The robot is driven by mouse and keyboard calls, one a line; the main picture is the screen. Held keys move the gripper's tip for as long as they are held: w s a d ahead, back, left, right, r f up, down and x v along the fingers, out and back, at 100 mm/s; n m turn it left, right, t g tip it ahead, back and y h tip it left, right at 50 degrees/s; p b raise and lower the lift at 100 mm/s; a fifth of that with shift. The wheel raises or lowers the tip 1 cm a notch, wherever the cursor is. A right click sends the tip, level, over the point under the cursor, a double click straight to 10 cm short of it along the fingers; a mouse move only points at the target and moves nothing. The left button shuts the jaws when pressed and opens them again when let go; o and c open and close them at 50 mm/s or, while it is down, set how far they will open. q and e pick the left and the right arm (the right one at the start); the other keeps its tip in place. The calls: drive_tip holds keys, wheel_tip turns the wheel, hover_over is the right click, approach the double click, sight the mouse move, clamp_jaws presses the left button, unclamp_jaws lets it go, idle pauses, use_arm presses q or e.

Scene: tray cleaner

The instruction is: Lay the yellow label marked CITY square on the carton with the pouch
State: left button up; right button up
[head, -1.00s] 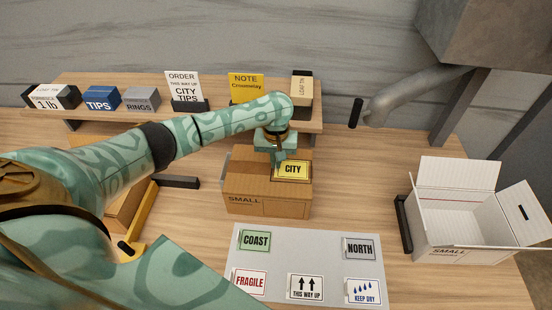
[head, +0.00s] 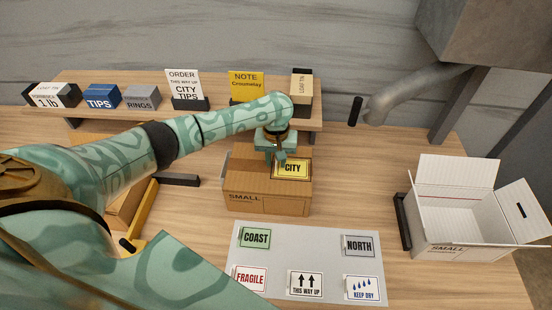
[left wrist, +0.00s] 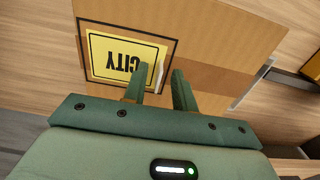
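The yellow CITY label (head: 292,169) lies on top of the brown carton marked SMALL (head: 245,187). In the left wrist view the label (left wrist: 112,55) appears flat, inside a dark rectangular outline (left wrist: 174,42) on the carton top, its edges roughly in line with that outline. A pale upright tab (left wrist: 159,74) shows at its edge. My left gripper (head: 279,159) is over the carton top at the label's left side. In the left wrist view its two fingers (left wrist: 158,88) are apart, with the tab between them and a gap showing. My right gripper is not in view.
A grey sheet (head: 325,262) in front of the carton holds several other labels. An open white box (head: 450,235) stands at the right. A shelf behind carries small boxes and the yellow note card (head: 246,86). Bare table lies between the carton and the white box.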

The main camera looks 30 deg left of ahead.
use_arm(q)
wheel_tip(320, 180, up, 16)
drive_tip(key=p, duration=0.5)
drive_tip(key=shift+r, duration=0.15)
